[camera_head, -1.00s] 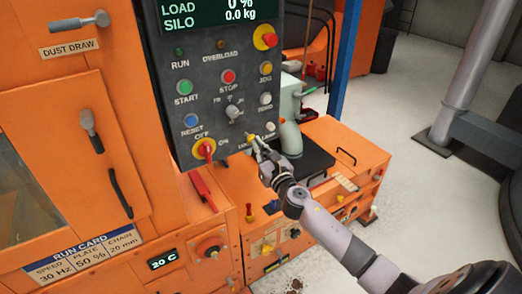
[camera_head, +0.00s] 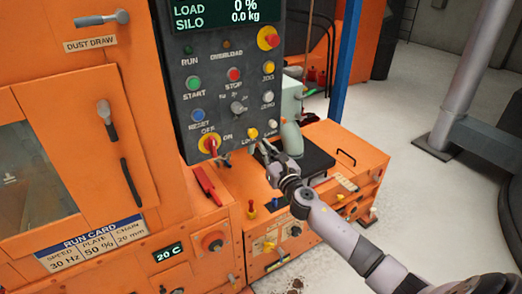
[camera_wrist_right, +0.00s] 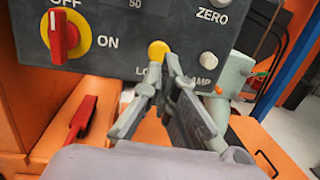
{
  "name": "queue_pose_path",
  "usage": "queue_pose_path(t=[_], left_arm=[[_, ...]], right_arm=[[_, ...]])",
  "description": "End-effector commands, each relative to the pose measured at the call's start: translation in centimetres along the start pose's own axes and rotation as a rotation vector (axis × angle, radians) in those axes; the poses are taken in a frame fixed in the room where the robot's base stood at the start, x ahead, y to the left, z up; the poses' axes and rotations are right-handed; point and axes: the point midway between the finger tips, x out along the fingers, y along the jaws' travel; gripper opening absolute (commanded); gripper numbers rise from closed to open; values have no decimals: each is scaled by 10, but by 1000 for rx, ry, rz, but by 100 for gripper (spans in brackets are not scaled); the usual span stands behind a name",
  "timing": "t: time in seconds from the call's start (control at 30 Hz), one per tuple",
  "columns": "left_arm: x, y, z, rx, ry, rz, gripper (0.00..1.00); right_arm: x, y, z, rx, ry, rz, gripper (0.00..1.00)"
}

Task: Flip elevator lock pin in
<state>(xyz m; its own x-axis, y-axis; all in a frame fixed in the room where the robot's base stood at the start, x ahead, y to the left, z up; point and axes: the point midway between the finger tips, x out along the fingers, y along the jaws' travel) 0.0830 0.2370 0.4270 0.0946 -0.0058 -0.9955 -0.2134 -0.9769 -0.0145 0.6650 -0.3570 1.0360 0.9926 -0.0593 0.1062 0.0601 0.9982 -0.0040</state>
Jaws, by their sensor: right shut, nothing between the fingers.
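A small yellow knob (camera_head: 253,134) sits at the bottom edge of the dark control panel, above a label starting "LO" that is partly hidden. It also shows in the wrist view (camera_wrist_right: 158,50). My right gripper (camera_head: 266,146) is shut and empty, just below and right of this knob in the head view. In the wrist view its fingertips (camera_wrist_right: 160,80) lie just under the knob; contact cannot be told. I cannot tell for sure which part is the elevator lock pin. My left gripper is not in view.
The control panel (camera_head: 222,60) carries several buttons and a red-and-yellow OFF/ON switch (camera_head: 210,144) left of the gripper. A white knob (camera_head: 272,124) is close on the right. A red lever (camera_head: 207,185) and orange housing (camera_head: 340,140) lie below. Open floor is at right.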

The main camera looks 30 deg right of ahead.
Motion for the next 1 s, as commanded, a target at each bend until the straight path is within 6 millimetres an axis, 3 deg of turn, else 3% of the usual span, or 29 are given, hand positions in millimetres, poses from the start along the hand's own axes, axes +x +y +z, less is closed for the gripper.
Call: queue_pose_path(t=[0.1,0.23,0.5,1.0], left_arm=[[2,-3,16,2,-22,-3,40],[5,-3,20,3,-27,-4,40],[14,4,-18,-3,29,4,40],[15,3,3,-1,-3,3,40]], right_arm=[[-20,1,-2,-1,3,4,0],[-42,1,-2,-2,3,4,0],[-83,2,-2,1,3,3,0],[-93,2,0,0,1,2,0]])
